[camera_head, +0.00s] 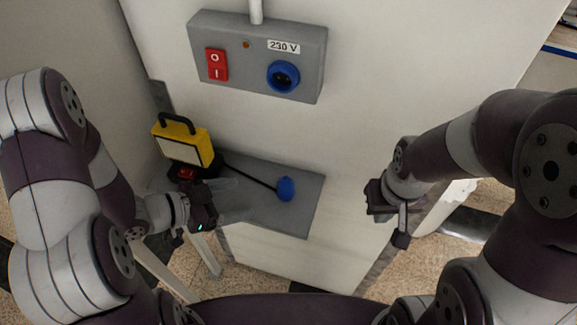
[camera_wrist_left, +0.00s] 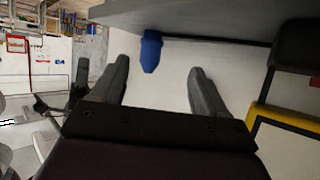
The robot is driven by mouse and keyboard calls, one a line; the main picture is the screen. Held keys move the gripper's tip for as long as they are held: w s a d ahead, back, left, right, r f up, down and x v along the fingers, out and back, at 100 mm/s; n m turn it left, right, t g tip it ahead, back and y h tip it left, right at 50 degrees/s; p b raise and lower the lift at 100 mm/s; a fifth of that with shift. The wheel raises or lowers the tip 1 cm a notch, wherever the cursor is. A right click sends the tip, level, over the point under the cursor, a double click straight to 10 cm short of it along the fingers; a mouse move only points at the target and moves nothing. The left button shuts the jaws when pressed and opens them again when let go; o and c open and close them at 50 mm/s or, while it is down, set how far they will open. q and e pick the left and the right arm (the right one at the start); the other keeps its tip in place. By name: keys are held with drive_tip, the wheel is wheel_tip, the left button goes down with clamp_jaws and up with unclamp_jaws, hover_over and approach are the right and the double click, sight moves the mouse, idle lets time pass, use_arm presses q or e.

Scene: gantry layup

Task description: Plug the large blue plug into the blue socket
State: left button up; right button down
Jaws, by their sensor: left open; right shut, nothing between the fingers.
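The blue plug (camera_head: 286,189) lies on the grey shelf at the end of a black cable from the yellow lamp. The blue socket (camera_head: 283,76) is on the grey wall box above, under a "230 V" label. My left gripper (camera_head: 208,212) is open at the shelf's front left, below the lamp and left of the plug. In the left wrist view the blue plug (camera_wrist_left: 151,50) shows beyond and between the open fingers (camera_wrist_left: 159,72), apart from them. My right gripper (camera_head: 384,206) is shut and empty, right of the shelf.
The grey shelf (camera_head: 305,210) juts from a white panel. The yellow work lamp (camera_head: 183,142) with a black handle stands at its left. The grey box (camera_head: 229,36) carries a red switch (camera_head: 216,64). The panel between shelf and right gripper is clear.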

sight(278, 189)
use_arm(q)
drive_tip(key=shift+w+d+f+h, duration=0.15)
drive_tip(key=shift+w+d+h, duration=0.2)
drive_tip(key=shift+d, duration=0.2)
drive_tip(key=shift+w+d+f+h, duration=0.1)
drive_tip(key=shift+w+d+h, duration=0.2)
drive_tip(key=shift+d, duration=0.2)
drive_tip(key=d, duration=0.2)
drive_tip(key=d+f, duration=0.1)
drive_tip(key=d, duration=0.1)
drive_tip(key=shift+w+d+p, duration=0.15)
drive_tip(key=shift+d+p, duration=0.2)
drive_tip(key=x, duration=0.1)
drive_tip(key=p+x, duration=0.1)
drive_tip(key=x, duration=0.1)
drive_tip(key=w+x, duration=0.1)
drive_tip(key=x, duration=0.1)
drive_tip(key=shift+f+p, duration=0.1)
drive_tip(key=shift+p, duration=0.3)
drive_tip(key=shift+d, duration=0.25)
drive_tip(key=shift+a+f, duration=0.1)
drive_tip(key=shift+a, duration=0.05)
drive_tip(key=c, duration=1)
drive_tip(key=shift+c, duration=0.5)
use_arm(e)
drive_tip(key=shift+w+r, duration=0.2)
drive_tip(key=shift+r, duration=1)
